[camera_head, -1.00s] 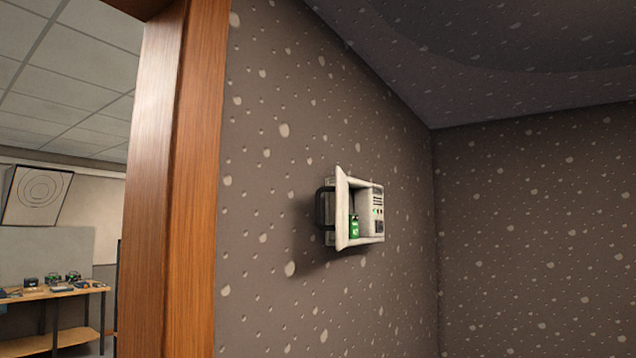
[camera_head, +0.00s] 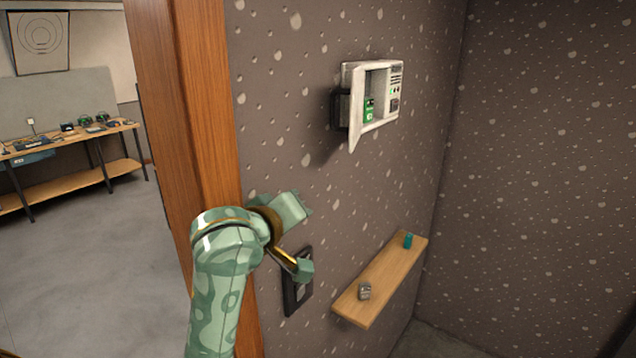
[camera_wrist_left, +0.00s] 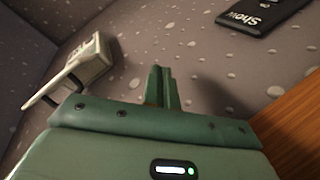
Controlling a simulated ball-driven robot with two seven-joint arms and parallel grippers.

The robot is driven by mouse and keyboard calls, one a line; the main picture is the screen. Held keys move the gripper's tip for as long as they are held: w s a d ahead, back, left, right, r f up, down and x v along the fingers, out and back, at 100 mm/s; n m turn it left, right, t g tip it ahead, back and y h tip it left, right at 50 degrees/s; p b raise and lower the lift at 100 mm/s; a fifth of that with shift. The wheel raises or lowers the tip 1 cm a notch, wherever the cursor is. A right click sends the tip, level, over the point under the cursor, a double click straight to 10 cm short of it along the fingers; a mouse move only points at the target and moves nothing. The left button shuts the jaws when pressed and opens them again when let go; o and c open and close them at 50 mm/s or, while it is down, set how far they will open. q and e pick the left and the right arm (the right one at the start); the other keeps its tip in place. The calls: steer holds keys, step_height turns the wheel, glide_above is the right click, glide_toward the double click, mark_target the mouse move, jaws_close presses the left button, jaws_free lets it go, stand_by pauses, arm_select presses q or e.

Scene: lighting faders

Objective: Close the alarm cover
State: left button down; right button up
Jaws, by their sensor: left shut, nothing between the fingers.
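The alarm box (camera_head: 395,95) is a pale wall unit with a dark recess and a green item inside. Its cover (camera_head: 357,110) stands open, swung out from the wall on the left side, with a dark handle-like part behind it. The box also shows in the left wrist view (camera_wrist_left: 92,58), with its cover (camera_wrist_left: 62,87) sticking out. My left gripper (camera_head: 303,208) is below and left of the box, near the wall and apart from the cover. Its fingers (camera_wrist_left: 161,85) are together and empty. My right gripper is out of view.
A dark wall panel (camera_head: 289,298) is low behind my left arm; it reads "Show" in the left wrist view (camera_wrist_left: 262,12). A wooden shelf (camera_head: 385,275) holds a grey item (camera_head: 364,291) and a teal item (camera_head: 408,240). A wooden door frame (camera_head: 180,120) stands left.

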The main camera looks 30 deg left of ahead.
arm_select(q)
step_height(320, 180, up, 16)
steer(key=n+t+h, duration=0.2)
steer(key=n+t, duration=0.2)
steer(key=n, duration=0.3)
steer(key=w, duration=0.3)
steer(key=w+a, duration=0.1)
steer(key=w, duration=0.5)
steer(key=shift+w+a, duration=0.15)
steer(key=shift+w, duration=0.15)
